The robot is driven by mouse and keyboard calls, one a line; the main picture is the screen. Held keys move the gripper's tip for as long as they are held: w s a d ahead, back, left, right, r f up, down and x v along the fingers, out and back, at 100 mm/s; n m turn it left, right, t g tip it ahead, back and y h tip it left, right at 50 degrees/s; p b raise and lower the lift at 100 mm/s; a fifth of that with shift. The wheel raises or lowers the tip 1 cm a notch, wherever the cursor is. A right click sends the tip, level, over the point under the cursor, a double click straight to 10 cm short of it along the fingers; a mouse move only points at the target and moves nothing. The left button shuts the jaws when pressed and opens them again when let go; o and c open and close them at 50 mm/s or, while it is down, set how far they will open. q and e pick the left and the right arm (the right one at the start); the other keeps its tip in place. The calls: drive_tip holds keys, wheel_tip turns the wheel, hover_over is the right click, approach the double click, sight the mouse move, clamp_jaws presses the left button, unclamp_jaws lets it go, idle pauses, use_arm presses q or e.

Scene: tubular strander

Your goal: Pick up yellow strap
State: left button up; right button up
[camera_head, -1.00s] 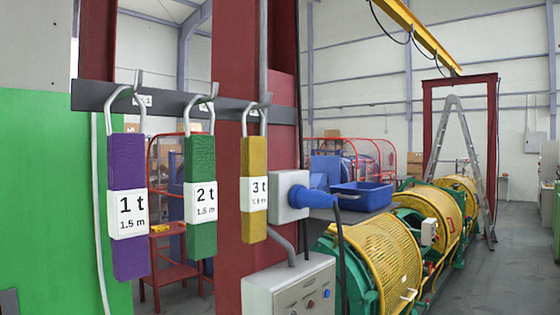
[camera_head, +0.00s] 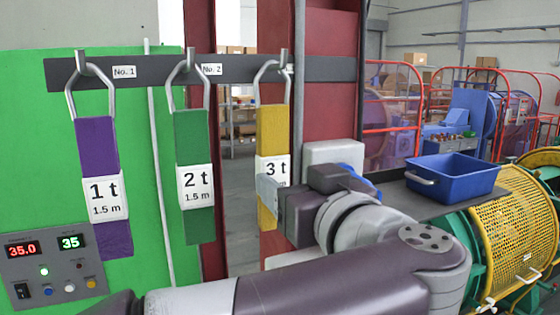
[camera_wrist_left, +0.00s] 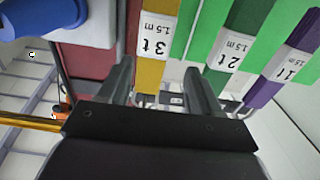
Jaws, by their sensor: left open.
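The yellow strap (camera_head: 273,130) hangs from a hook on the dark rail by a metal loop, its white label reading 3 t. My left gripper (camera_head: 268,192) is at the strap's label and hides part of it in the head view. In the left wrist view the gripper (camera_wrist_left: 160,88) is open, and the yellow strap (camera_wrist_left: 151,76) shows between its two fingers, nearer the left one. I cannot tell whether a finger touches it. The green strap (camera_head: 193,140) and the purple strap (camera_head: 97,145) hang to its left, labelled 2 t and 1 t. My right gripper is not in view.
The dark rail (camera_head: 150,70) holds the hooks in front of a green panel (camera_head: 30,150) and red posts. A control box (camera_head: 52,265) is at lower left. A blue bin (camera_head: 455,178) stands on a dark shelf at right, by the yellow-caged machine (camera_head: 510,235).

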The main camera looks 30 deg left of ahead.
sight(275, 164)
use_arm(q)
drive_tip(key=x, duration=0.1)
drive_tip(key=p+x, duration=0.1)
drive_tip(key=x, duration=0.2)
drive_tip(key=shift+s+a+r+p, duration=0.1)
drive_tip(key=shift+a+r+p, duration=0.1)
drive_tip(key=shift+r+p, duration=0.1)
drive_tip(key=w, duration=0.3)
drive_tip(key=shift+a+f+p, duration=0.2)
drive_tip(key=shift+p, duration=0.2)
drive_tip(key=p+x, duration=0.1)
drive_tip(key=x, duration=0.1)
drive_tip(key=p+x, duration=0.1)
drive_tip(key=x, duration=0.1)
drive_tip(key=shift+s+a+p, duration=0.2)
drive_tip(key=shift+a+p, duration=0.1)
drive_tip(key=shift+p, duration=0.05)
drive_tip(key=shift+a, duration=0.4)
drive_tip(key=shift+w+f, duration=0.1)
drive_tip(key=shift+f, duration=0.05)
drive_tip(key=shift+w, duration=0.1)
drive_tip(key=shift+w+d, duration=0.15)
drive_tip(key=shift+d, duration=0.05)
drive_tip(key=c, duration=0.9)
drive_tip(key=shift+c, duration=0.5)
